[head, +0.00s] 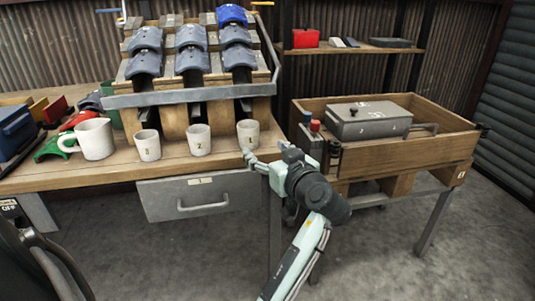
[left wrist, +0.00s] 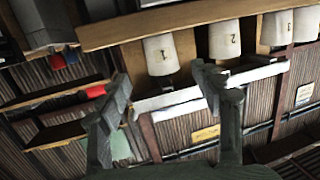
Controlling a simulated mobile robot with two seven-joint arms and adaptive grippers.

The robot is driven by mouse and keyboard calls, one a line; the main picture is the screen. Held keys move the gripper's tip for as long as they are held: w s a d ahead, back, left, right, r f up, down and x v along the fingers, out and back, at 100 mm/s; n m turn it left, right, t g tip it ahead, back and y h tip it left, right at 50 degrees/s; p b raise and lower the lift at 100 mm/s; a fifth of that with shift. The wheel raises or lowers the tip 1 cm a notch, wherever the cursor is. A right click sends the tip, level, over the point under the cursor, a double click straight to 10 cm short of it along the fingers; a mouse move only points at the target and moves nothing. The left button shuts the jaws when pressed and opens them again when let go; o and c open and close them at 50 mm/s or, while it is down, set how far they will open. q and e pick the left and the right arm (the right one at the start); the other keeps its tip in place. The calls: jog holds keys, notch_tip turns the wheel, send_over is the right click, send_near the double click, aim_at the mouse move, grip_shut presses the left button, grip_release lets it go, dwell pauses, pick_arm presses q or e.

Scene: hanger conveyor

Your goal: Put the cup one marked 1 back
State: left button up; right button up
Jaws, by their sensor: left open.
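The white cup marked 1 (head: 248,135) stands upright on the wooden table at its right front corner. My left gripper (head: 268,157) is open just in front and to the right of this cup. In the left wrist view the picture is upside down; cup 1 (left wrist: 162,54) shows in the gap beyond the open fingers of my left gripper (left wrist: 163,84). I see no grip on it. White cups marked 2 (head: 199,141) and 3 (head: 148,146) stand to its left. My right gripper is out of view.
A white pitcher (head: 95,139) stands left of the cups. Behind them is a sloped rack (head: 190,95) with grey and blue curved pieces. A drawer (head: 195,195) is under the table. A wooden crate bench (head: 445,145) holding a grey box (head: 368,121) stands at right.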

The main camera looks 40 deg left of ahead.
pick_arm(q)
jog(key=s+f+m+g+h, duration=0.1)
jog(key=s+f+m+h, duration=0.25)
jog(key=f, duration=0.45)
jog(key=s+f+m+h, duration=0.2)
jog(key=s+f+m, duration=0.15)
jog(key=f, duration=0.45)
jog(key=s+d+f+m+g+h+p, duration=0.1)
jog(key=s+d+f+m+g+h, duration=0.1)
jog(key=s+f, duration=0.6)
jog(key=s+d+f+m+g+h+p, duration=0.1)
jog(key=s+d+f+m+h, duration=0.3)
jog(key=s+f, duration=0.4)
jog(key=d+f+g+h, duration=0.1)
jog(key=d, duration=0.1)
jog(key=shift+d+f+m, duration=0.3)
jog(key=shift+f, duration=0.05)
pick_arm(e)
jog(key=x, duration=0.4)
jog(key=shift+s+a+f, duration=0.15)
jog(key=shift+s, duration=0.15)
